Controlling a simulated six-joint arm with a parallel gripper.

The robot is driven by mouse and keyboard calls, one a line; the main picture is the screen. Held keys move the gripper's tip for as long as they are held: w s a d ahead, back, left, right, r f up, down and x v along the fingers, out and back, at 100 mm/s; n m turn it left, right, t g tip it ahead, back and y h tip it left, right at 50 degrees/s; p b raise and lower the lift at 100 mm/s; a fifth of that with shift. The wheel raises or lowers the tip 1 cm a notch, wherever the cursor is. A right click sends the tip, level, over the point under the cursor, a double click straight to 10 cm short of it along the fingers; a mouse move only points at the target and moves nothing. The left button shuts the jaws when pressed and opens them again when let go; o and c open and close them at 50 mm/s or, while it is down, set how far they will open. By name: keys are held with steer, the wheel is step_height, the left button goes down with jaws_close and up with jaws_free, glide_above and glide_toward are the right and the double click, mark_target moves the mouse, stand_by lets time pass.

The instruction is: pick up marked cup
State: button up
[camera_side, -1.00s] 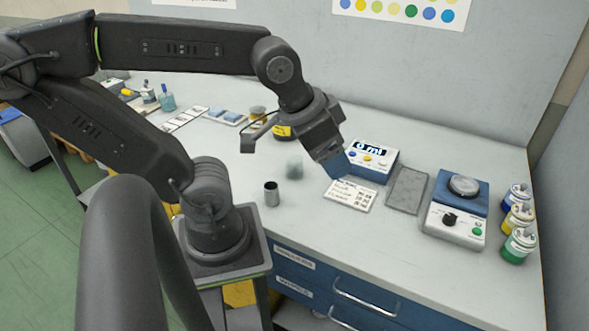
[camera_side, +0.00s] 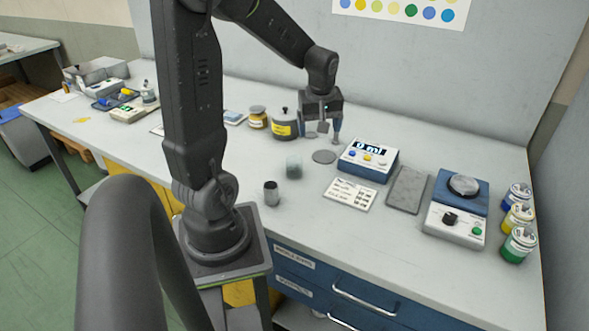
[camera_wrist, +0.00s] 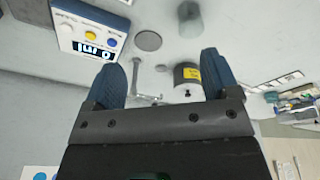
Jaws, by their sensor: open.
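A small translucent grey-green cup (camera_side: 294,166) stands on the bench, and a dark metallic cup (camera_side: 271,193) stands in front and to its left. No mark can be made out on either cup. The wrist view shows one greyish cup (camera_wrist: 190,18) at its top edge. My gripper (camera_side: 322,138) is open and empty, at the back of the bench between the lidded jar and the blue display unit. It is apart from both cups, behind and to the right of them. Its two blue fingers (camera_wrist: 162,72) show in the wrist view.
A dark-lidded jar with a yellow label (camera_side: 284,124) is close left of my gripper. A display unit reading "0 ml" (camera_side: 369,160) is to its right. A flat grey disc (camera_side: 324,157) lies in front. A label card (camera_side: 349,195), grey pad (camera_side: 407,190) and scale (camera_side: 457,208) fill the right.

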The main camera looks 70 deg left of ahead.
mark_target(294, 167)
steer(key=s+a+f+n, duration=0.1)
steer(key=a+f, duration=0.2)
steer(key=f, duration=0.1)
steer(key=s+a+f+n+g, duration=0.1)
steer(key=a+f+n, duration=0.1)
steer(key=f, duration=0.3)
steer(key=s+a+f+n, duration=0.1)
steer(key=a+f+n, duration=0.1)
steer(key=a+f, duration=0.2)
steer(key=shift+s+a+f+h, duration=0.15)
steer(key=shift+s+f+h, duration=0.2)
steer(key=shift+f, duration=0.1)
steer(key=shift+a+f, duration=0.15)
steer(key=shift+f, duration=1.35)
steer(key=shift+a+f, duration=0.15)
steer(key=shift+f, duration=1.3)
steer(key=c, duration=0.9)
